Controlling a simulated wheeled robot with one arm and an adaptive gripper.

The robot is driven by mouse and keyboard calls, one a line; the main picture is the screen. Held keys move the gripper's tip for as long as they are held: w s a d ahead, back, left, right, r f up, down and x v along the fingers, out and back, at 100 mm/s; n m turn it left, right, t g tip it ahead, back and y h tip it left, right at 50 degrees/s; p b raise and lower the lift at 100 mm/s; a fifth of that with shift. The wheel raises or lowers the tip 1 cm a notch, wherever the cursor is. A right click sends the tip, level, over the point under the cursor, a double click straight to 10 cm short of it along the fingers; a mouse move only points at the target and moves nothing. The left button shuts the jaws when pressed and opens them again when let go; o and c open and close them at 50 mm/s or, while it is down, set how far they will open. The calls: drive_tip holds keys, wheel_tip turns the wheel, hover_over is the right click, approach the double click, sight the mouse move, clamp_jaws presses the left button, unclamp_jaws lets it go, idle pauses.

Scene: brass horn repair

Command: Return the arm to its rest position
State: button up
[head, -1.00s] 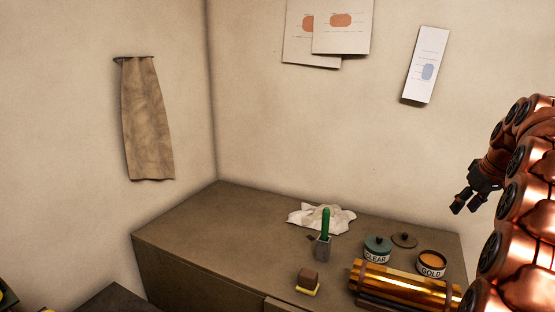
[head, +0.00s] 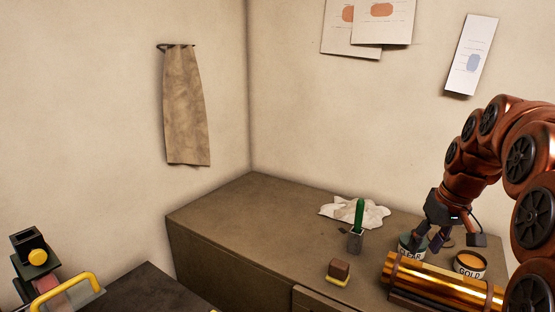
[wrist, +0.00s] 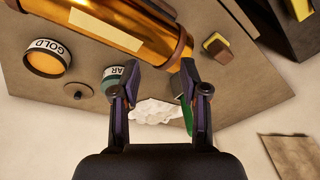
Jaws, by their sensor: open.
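My gripper (head: 428,243) hangs from my copper arm at the right of the head view, above the bench and in front of the CLEAR pot (head: 405,246), which it partly hides. In the wrist view my gripper (wrist: 160,78) has its two fingers spread apart with nothing between them. Beyond the fingers lie a white crumpled cloth (wrist: 160,112) and a green-handled tool (wrist: 187,116).
On the bench (head: 260,210) are a brass tube (head: 445,280), the GOLD pot (head: 469,264), a sponge block (head: 338,271) and the green-handled tool (head: 359,212) in a grey holder. A towel (head: 186,110) hangs on the wall. A yellow-handled device (head: 70,285) stands lower left.

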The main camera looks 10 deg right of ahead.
drive_tip(key=s+a+f+g+b, duration=0.25)
drive_tip(key=s+a+f, duration=0.55)
drive_tip(key=s+a, duration=0.45)
drive_tip(key=s+a+f+g+b, duration=0.1)
drive_tip(key=s+a+f, duration=0.3)
drive_tip(key=s, duration=0.3)
drive_tip(key=s+a+f+h+b, duration=0.1)
drive_tip(key=s+a+f+b, duration=0.1)
drive_tip(key=s+f, duration=0.5)
drive_tip(key=shift+s+a+f+g, duration=0.15)
drive_tip(key=shift+s+a+g, duration=0.2)
drive_tip(key=shift+s+a, duration=0.35)
